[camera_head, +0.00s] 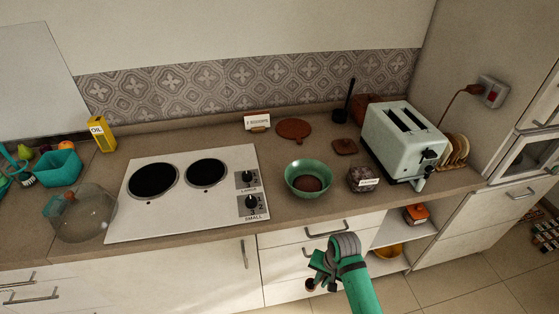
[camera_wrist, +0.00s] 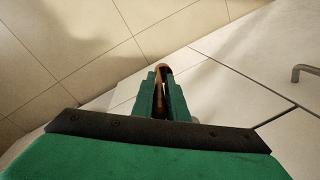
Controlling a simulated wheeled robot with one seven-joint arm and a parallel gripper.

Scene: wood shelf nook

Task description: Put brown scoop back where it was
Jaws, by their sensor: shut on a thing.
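My gripper (camera_head: 324,272) hangs in front of the counter, below its front edge, beside the white drawers. In the wrist view my gripper (camera_wrist: 162,98) is shut on a slim brown thing, which I take to be the brown scoop (camera_wrist: 163,68). Only a narrow part of it shows between the green fingers. In the head view a small dark brown round end (camera_head: 311,285) shows just under the fingers. A green bowl (camera_head: 293,178) with something brown in it stands on the counter. A clear labelled container (camera_head: 367,184) with dark contents stands right of the bowl.
A white cooktop (camera_head: 130,215) lies left of the bowl, and a pale toaster (camera_head: 400,140) stands at the right. A round brown board (camera_head: 294,129) and a small brown square item (camera_head: 345,146) lie behind. Drawer handles (camera_head: 328,229) stick out near my gripper.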

